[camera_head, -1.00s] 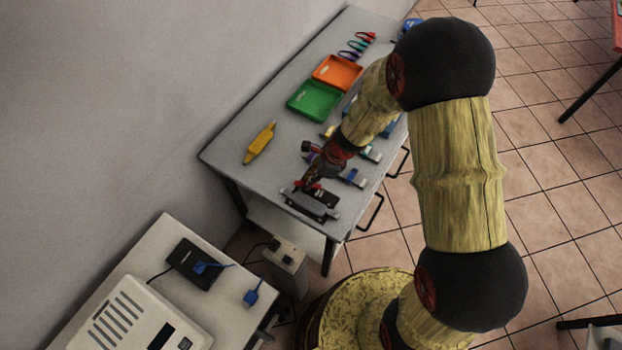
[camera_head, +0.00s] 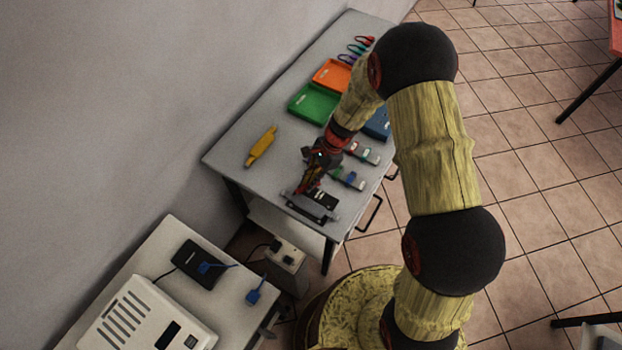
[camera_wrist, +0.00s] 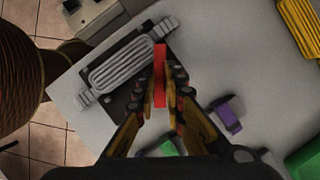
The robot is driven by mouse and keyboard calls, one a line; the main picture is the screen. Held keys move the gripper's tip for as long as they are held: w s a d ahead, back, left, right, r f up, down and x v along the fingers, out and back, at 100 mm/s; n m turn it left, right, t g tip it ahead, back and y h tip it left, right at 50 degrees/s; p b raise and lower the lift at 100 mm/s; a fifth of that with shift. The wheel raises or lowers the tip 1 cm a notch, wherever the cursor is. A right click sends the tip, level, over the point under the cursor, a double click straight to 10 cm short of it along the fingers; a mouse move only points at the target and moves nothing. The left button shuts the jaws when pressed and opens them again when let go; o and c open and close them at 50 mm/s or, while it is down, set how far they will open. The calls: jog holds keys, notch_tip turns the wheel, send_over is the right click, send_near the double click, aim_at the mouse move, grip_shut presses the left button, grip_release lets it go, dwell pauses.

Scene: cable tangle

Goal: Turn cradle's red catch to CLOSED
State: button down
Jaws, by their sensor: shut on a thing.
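The cradle (camera_head: 308,208) is a dark base with a grey ribbed piece on it, near the front end of the grey table. In the wrist view, the cradle (camera_wrist: 122,66) lies tilted at upper left. The red catch (camera_wrist: 160,70) stands as a narrow bar at the cradle's right end. My gripper (camera_wrist: 161,88) is shut on the red catch, a finger on each side. My gripper (camera_head: 309,187) also shows over the cradle in the head view, where its fingers hide the catch. No CLOSED marking can be read.
A yellow tool (camera_head: 261,147) lies at left. A green tray (camera_head: 313,104) and an orange tray (camera_head: 333,74) stand farther back. The table (camera_head: 235,155) is bare around the yellow tool.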

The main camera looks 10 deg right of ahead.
jog(key=n, duration=0.2)
jog(key=n+g+h, duration=0.1)
jog(key=n, duration=0.1)
jog(key=n+g+p, duration=0.1)
jog(key=n, duration=0.1)
jog(key=shift+w+a+n, duration=0.2)
jog(key=shift+w+n, duration=0.05)
jog(key=shift+n, duration=0.05)
jog(key=shift+h, duration=0.3)
jog(key=c, duration=2)
grip_release()
jog(key=shift+o, duration=0.6)
jog(key=v, duration=1.2)
jog(key=shift+w, duration=0.15)
jog(key=shift+f, duration=0.1)
